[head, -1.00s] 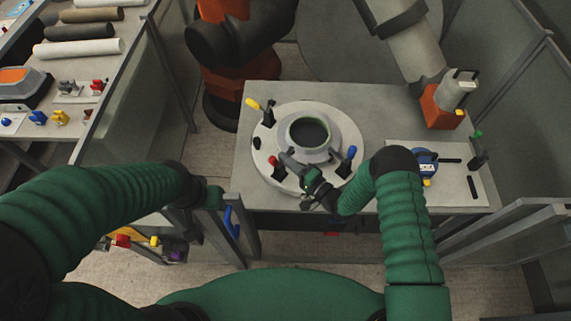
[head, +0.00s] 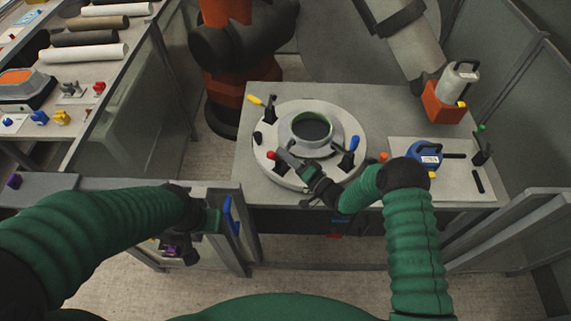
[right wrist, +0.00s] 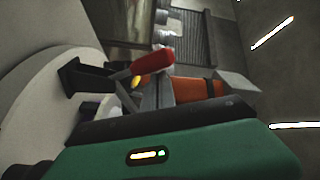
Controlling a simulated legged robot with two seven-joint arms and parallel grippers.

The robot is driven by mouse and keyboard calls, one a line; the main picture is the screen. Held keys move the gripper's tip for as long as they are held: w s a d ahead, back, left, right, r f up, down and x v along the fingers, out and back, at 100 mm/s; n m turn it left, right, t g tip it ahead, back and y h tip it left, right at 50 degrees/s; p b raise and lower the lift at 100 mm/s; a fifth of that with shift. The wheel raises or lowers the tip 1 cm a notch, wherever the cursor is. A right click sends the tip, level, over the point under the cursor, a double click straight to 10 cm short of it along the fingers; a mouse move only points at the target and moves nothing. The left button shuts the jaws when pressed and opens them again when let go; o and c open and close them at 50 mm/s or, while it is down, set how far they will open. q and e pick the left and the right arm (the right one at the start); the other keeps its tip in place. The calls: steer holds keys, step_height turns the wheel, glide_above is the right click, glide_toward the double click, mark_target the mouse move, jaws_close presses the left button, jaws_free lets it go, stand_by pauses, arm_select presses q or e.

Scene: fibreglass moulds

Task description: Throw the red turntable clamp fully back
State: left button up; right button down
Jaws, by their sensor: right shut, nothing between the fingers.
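The red turntable clamp (head: 271,155) stands at the near left rim of the round pale turntable (head: 262,175) in the head view. Its red handle (right wrist: 152,62) shows large in the right wrist view, slanting up to the right from a black base. My right gripper (head: 284,156) is shut and empty, just right of the red handle. In the right wrist view its fingers (right wrist: 153,95) are just below the handle; whether they touch it is unclear. My left gripper (head: 213,217) is low at the left, beside the metal frame; its fingers cannot be made out.
A grey ring-shaped mould (head: 297,128) sits on the turntable. Clamps with yellow (head: 256,100), blue (head: 354,143) and black handles stand around its rim. A blue tool (head: 424,158) lies on a pale board at the right. An orange robot arm (head: 222,85) stands behind the table.

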mark_target(275, 160)
steer(key=shift+s+a+f+n+b, duration=0.25)
steer(key=shift+s+n+b, duration=0.15)
steer(key=shift+n+b, duration=0.15)
steer(key=shift+s+a+f+n+b, duration=0.2)
steer(key=shift+s+n+b, duration=0.25)
steer(key=shift+n, duration=0.2)
steer(key=shift+a+f+n+y+b, duration=0.35)
steer(key=shift+f+n+b, duration=0.3)
steer(key=shift+n+b, duration=0.5)
arm_select(q)
steer(key=s+b+x, duration=0.2)
steer(key=b+x, duration=0.1)
steer(key=x, duration=0.5)
steer(key=shift+f+b, duration=0.3)
steer(key=shift+f, duration=0.25)
arm_select(e)
steer(key=shift+s+a+f+n+y, duration=0.2)
steer(key=shift+s+f+n, duration=0.25)
steer(key=shift+n, duration=0.35)
steer(key=shift+s+a+f+n+y, duration=0.1)
steer(key=shift+s+a+f+n, duration=0.3)
steer(key=shift+n, duration=0.35)
arm_select(q)
steer(key=shift+s, duration=0.2)
arm_select(e)
steer(key=shift+s+d+r, duration=0.1)
steer(key=shift+r, duration=0.05)
